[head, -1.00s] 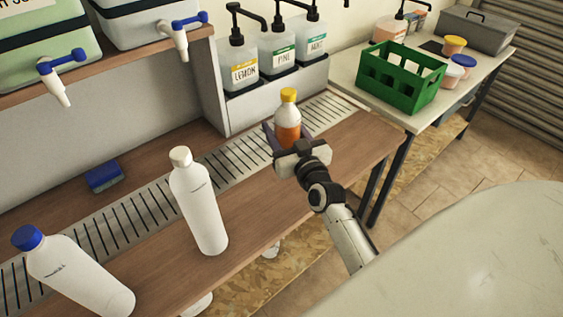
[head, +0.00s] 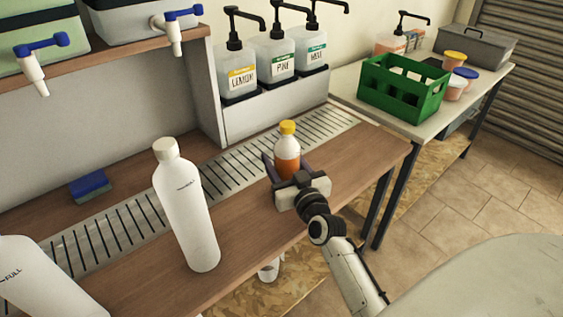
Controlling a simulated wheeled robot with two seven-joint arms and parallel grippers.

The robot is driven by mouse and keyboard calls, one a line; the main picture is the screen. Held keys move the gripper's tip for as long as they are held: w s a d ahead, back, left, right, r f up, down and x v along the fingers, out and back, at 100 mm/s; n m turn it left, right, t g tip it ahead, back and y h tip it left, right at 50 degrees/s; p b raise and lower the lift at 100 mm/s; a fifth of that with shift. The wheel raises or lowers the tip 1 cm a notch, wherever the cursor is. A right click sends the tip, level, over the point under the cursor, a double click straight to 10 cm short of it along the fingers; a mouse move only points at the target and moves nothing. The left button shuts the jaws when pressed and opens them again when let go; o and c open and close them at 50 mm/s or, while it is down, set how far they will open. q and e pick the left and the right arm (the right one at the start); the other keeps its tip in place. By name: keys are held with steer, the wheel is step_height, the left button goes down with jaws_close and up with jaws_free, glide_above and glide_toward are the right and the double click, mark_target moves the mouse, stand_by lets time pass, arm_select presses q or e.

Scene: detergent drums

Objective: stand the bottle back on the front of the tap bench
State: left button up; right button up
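The small bottle (head: 287,143) has a yellow cap, a clear upper part and orange liquid. It is upright over the wooden front part of the tap bench (head: 240,262), just in front of the drain grille. My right gripper (head: 287,166) reaches in from the front with one finger on each side of the bottle and appears shut on it. The gripper hides the bottle's base, so I cannot tell whether it touches the wood. My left gripper is not in view.
A tall white bottle (head: 186,208) stands left of the gripper, and another white bottle (head: 38,280) is cut off at the lower left. A blue sponge (head: 90,186) lies behind the grille (head: 240,165). Pump bottles (head: 237,75) stand behind. A green crate (head: 403,88) sits on the right table.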

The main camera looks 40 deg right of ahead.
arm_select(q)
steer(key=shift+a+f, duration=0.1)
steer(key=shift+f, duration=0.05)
arm_select(e)
steer(key=o, duration=1.4)
steer(key=shift+f, duration=0.1)
steer(key=shift+s, duration=0.15)
steer(key=p+v, duration=0.4)
steer(key=v, duration=0.8)
steer(key=shift+a, duration=0.1)
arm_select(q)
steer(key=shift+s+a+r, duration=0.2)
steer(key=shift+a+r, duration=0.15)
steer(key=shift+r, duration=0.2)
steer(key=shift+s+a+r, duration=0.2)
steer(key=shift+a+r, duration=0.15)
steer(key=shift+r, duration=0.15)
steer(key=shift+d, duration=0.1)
